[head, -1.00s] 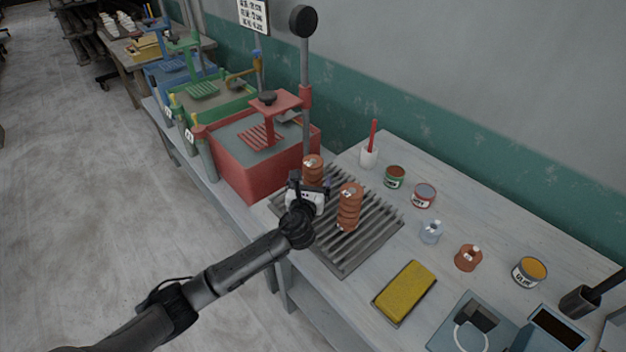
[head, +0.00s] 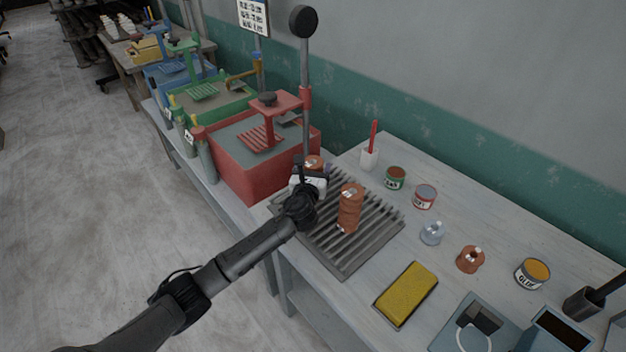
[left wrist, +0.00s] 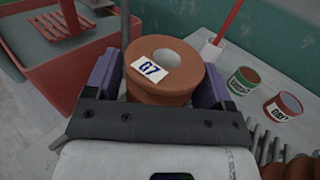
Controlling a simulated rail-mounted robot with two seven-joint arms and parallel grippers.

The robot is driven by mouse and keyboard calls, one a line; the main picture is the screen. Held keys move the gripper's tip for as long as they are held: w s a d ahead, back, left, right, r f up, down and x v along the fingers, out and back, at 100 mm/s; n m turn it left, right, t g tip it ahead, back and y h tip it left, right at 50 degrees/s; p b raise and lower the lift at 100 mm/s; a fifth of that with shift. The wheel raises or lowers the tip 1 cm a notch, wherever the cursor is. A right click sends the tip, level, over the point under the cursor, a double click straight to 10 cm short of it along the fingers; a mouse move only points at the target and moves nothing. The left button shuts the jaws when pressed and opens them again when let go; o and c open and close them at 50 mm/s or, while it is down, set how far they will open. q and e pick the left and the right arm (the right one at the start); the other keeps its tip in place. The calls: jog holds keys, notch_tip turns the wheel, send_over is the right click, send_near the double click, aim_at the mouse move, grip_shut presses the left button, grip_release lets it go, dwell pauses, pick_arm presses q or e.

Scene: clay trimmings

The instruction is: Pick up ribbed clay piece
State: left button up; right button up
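A ribbed clay piece, reddish brown with a G7 label and a hole in its top, stands between the fingers of my left gripper (left wrist: 158,88) in the left wrist view (left wrist: 150,92). In the head view only its top (head: 314,161) shows behind my left gripper (head: 312,178). The purple finger pads are spread on either side of the piece; firm contact on both sides is not visible. My right gripper is not in view.
A red box with a press (head: 262,168) stands close behind and left of the gripper. A white cup with a red stick (head: 369,157), small cans (head: 395,177), a clear bottle (head: 432,233) and a yellow sponge (head: 406,294) lie to the right on the table.

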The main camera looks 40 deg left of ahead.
pick_arm(q)
jog(key=c, duration=1)
